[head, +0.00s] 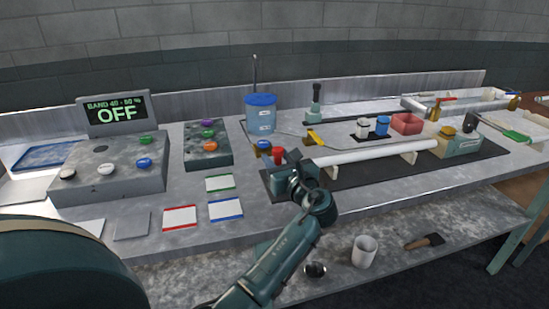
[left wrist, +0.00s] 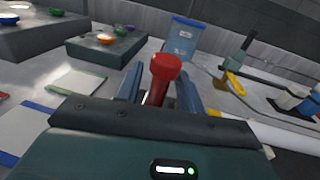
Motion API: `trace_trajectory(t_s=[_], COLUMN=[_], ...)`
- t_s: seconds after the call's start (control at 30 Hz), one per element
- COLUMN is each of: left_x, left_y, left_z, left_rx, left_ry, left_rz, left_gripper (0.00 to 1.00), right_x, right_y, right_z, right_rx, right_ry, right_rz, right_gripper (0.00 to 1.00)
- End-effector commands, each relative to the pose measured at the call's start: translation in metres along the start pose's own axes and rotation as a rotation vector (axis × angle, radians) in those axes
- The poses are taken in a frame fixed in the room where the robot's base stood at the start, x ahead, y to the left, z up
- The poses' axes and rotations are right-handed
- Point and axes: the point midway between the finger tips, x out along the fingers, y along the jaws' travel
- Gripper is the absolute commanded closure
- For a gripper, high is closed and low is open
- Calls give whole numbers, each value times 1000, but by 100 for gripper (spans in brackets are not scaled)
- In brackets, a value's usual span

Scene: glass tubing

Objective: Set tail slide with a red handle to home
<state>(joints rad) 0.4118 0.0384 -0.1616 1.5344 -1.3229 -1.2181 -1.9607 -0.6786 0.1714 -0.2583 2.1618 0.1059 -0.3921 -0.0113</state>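The red handle (head: 279,154) of the tail slide stands upright at the left end of the long white tube's dark base. In the left wrist view the red handle (left wrist: 165,70) has a wide round top and a narrower stem. My left gripper (head: 288,166) is at the handle. In the left wrist view its two fingers (left wrist: 160,88) stand on either side of the stem, with small gaps showing, so it looks open around it. The slide's body is mostly hidden behind my gripper. My right gripper is not in view.
A blue-lidded container (head: 261,118) stands behind the handle, with a yellow-handled part (head: 315,138) to its right. A long white tube (head: 375,152) runs right. A button box (head: 208,147) and flat colour-edged cards (head: 180,217) lie left. A white cup (head: 364,251) stands on the lower shelf.

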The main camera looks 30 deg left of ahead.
Motion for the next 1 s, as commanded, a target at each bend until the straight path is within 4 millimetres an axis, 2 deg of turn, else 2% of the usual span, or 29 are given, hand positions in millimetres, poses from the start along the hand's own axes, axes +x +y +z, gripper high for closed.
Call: trace_trajectory(t_s=[0.33, 0.8, 1.0], left_x=[-1, -1, -1], left_y=[0, 0, 0], left_z=[0, 0, 0], left_rx=[0, 0, 0], left_ry=[0, 0, 0], left_rz=[0, 0, 0], left_gripper=[62, 100, 100], right_x=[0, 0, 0], right_y=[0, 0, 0], right_z=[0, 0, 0], right_rx=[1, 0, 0], right_ry=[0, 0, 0], right_rz=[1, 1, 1], right_gripper=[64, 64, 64])
